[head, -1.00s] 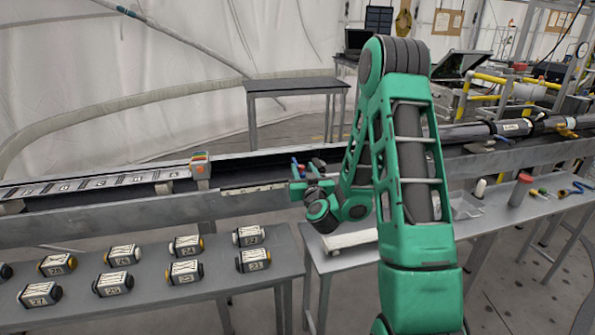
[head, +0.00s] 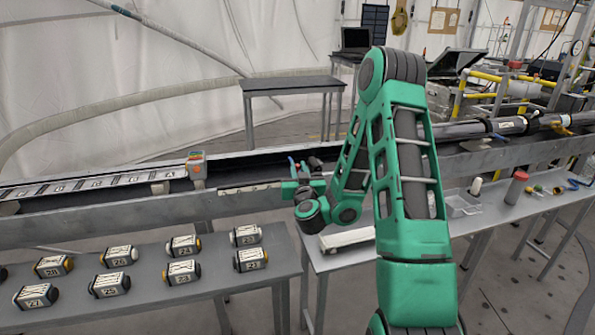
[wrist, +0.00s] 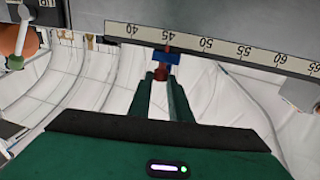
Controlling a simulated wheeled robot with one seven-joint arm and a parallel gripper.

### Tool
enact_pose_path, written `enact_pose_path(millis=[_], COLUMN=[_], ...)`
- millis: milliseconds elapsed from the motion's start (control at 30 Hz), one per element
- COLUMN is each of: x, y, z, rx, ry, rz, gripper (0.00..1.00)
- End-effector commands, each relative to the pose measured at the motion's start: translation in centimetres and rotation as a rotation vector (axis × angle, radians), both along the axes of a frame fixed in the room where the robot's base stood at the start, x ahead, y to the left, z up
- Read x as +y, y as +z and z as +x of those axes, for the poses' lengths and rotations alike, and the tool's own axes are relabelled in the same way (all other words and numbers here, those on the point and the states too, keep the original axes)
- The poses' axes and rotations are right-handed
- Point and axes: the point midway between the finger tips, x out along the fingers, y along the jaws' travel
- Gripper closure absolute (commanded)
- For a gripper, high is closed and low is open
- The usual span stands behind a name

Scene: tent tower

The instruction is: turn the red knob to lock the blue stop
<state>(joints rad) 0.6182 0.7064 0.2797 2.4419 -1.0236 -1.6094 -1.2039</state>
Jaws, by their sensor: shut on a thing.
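In the wrist view the blue stop (wrist: 172,58) sits at the edge of the ruled scale (wrist: 230,47), near the 45 mark. The red knob (wrist: 161,73) sticks out from the blue stop toward me. My gripper (wrist: 161,77) is shut on the red knob, with a dark fingertip on each side of it. In the head view my gripper (head: 291,190) is at the front side of the long grey rail (head: 110,219). The stop and knob cannot be told clearly there.
An orange part (wrist: 22,42) shows in the wrist view's upper left.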

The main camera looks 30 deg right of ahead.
Motion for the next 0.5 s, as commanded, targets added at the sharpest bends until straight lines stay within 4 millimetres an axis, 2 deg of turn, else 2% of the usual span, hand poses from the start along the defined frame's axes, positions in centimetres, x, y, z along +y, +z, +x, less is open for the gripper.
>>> enact_pose_path(millis=[33, 500], x=[0.8, 0.49], y=[-0.08, -0.28], z=[0.25, -0.06], rx=[0.001, 0.016], ry=[0.005, -0.041], rz=[0.012, 0.016], gripper=[1.0, 1.0])
